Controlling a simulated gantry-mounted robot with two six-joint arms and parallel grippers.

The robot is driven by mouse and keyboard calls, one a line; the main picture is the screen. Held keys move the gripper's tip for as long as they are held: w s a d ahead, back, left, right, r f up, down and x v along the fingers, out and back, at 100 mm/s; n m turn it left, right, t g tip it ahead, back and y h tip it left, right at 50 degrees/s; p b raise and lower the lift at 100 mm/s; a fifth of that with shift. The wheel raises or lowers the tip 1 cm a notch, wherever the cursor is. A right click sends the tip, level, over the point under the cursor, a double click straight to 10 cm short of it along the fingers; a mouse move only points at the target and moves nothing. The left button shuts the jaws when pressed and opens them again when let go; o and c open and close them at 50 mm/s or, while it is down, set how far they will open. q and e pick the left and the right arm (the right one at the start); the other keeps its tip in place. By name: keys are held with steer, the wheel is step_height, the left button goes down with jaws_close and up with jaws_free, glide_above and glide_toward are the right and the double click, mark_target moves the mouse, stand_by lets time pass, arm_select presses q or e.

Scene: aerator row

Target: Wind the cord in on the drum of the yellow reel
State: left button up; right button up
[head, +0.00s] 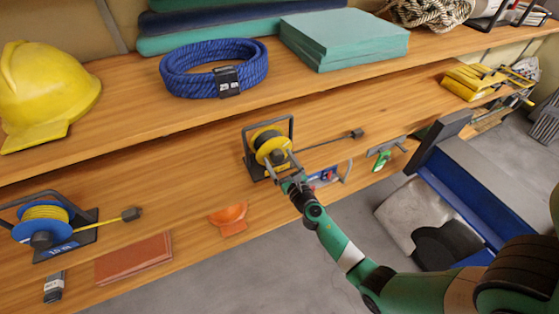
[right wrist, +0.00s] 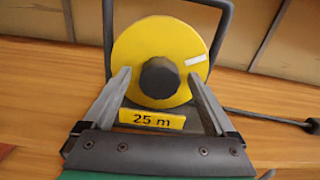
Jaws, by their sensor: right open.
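The yellow reel (head: 268,145) stands in a dark frame on the lower shelf, in the middle of the head view. In the right wrist view its yellow drum face (right wrist: 135,50) has a dark round knob (right wrist: 159,78) at the centre, a white mark and a "25 m" label. A dark cord (head: 325,142) runs out to the right along the shelf and ends in a dark plug (head: 356,133). My right gripper (head: 281,166) is open in front of the reel, its fingers (right wrist: 160,95) on either side of the knob with gaps showing. My left gripper is not in view.
A blue reel (head: 28,231) with yellow cord stands at the left. A green-handled tool (head: 382,159) lies right. The upper shelf holds a yellow helmet (head: 45,90) and blue coil (head: 190,84).

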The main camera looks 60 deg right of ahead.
steer(key=c, duration=1.4)
